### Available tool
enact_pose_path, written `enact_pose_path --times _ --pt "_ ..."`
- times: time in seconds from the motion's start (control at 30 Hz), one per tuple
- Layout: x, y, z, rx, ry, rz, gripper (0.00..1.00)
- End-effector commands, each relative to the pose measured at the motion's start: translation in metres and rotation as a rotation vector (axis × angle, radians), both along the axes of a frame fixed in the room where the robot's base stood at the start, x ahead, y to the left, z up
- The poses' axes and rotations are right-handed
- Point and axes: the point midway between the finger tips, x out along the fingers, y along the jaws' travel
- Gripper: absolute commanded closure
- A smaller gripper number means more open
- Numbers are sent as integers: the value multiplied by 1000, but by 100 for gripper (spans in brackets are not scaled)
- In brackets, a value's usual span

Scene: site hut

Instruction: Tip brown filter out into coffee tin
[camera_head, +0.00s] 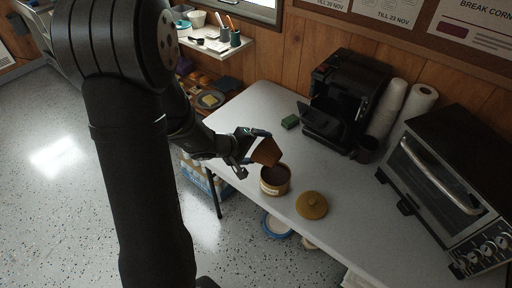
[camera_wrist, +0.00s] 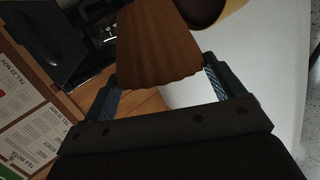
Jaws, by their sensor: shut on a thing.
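My gripper (camera_head: 248,150) is shut on the brown filter (camera_head: 267,152), which is a pleated brown cup. In the head view the filter is held tilted just above the coffee tin (camera_head: 275,184), at its upper left side. In the wrist view the filter (camera_wrist: 156,45) sits between the two fingers of my gripper (camera_wrist: 163,85). The tin is open, tan-sided and dark inside, and stands on the white table. Part of its rim (camera_wrist: 236,10) shows at the top of the wrist view. I cannot see into the filter.
A round ochre lid (camera_head: 312,205) lies on the table (camera_head: 262,100) right of the tin. The table's front edge is close to the tin.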

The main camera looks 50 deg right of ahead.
Motion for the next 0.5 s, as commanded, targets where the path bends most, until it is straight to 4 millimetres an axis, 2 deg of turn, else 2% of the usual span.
enact_pose_path --times 0.37,0.5 --pt "0 0 1 -1 -4 -1 26" --pt "-4 -3 10 -12 -75 -1 26"
